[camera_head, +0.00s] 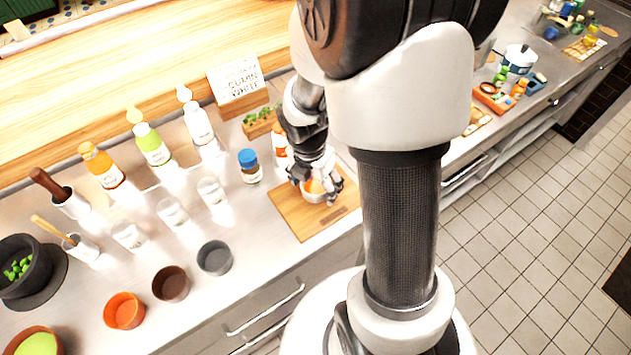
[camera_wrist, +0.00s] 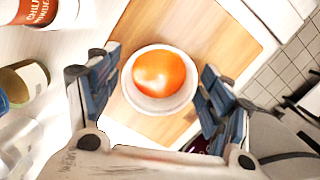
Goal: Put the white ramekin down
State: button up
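The white ramekin (camera_wrist: 133,98) is a small round bowl with a smooth orange thing (camera_wrist: 159,74) inside. In the wrist view my gripper (camera_wrist: 158,88) has one blue-grey finger on each side of it. The pads meet the rim at left and right, so my gripper appears shut on the ramekin. In the head view the ramekin (camera_head: 314,197) is upright over the wooden board (camera_head: 297,217), between my fingers. I cannot tell whether its base touches the board.
A blue-capped jar (camera_head: 250,168) and an orange-labelled bottle (camera_head: 279,146) stand close left of the board. Grey (camera_head: 214,258), brown (camera_head: 171,284) and orange (camera_head: 124,311) bowls line the counter's front. Several bottles and glasses stand farther left. The board's front part is bare.

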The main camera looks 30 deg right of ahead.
dwell(0.3)
notch_tip(320, 180, up, 12)
jog(key=a+p, duration=0.2)
jog(key=p, duration=0.3)
jog(key=s+a+r+m+t, duration=0.1)
jog(key=s+a+r+m, duration=0.2)
jog(key=m, duration=0.4)
jog(key=s+a+r+m+t+y, duration=0.1)
jog(key=s+a+r+m, duration=0.1)
jog(key=s+r+m, duration=0.4)
jog(key=s+a+r+m+t, duration=0.1)
jog(key=s+a+r+m, duration=0.2)
jog(key=m, duration=0.7)
notch_tip(320, 180, up, 2)
jog(key=shift+s+a+r+t, duration=0.15)
jog(key=shift+s+a+t, duration=0.2)
jog(key=shift+s, duration=0.45)
